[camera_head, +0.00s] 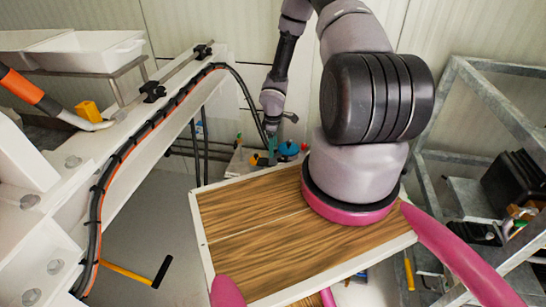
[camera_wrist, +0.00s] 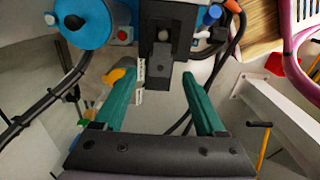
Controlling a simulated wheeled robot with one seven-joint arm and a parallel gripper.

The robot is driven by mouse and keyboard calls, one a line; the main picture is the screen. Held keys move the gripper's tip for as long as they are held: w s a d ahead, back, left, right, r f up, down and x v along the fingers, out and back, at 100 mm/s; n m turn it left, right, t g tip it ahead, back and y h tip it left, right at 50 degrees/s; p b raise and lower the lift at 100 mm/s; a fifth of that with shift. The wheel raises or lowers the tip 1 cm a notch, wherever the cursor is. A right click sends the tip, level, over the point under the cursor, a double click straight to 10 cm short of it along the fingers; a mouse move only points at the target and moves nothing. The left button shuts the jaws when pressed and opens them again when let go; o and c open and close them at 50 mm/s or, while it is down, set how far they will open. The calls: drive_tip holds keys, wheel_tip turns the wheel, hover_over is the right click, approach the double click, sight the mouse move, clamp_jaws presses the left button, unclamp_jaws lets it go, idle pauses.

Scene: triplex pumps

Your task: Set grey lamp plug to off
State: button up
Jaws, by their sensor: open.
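My gripper (camera_wrist: 156,80) has two green fingers, spread apart with nothing held between them. In the head view it (camera_head: 272,146) points down beyond the wooden top, beside blue and red parts. In the wrist view, a black housing with a dark grey tongue (camera_wrist: 161,72) hangs at top centre, between and just beyond the fingertips. This may be the grey lamp plug; I cannot tell for sure. White labels (camera_wrist: 140,72) beside it are too small to read. Its off or on setting cannot be told. In the head view the plug cannot be made out.
Black cables run on both sides. A wooden top (camera_head: 250,235) lies near me; a white beam (camera_head: 150,105) stands left, metal racks (camera_head: 490,110) right.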

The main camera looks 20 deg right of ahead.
sight(275, 159)
wheel_tip(275, 159, down, 6)
drive_tip(key=shift+r, duration=0.2)
clamp_jaws()
idle(1.4)
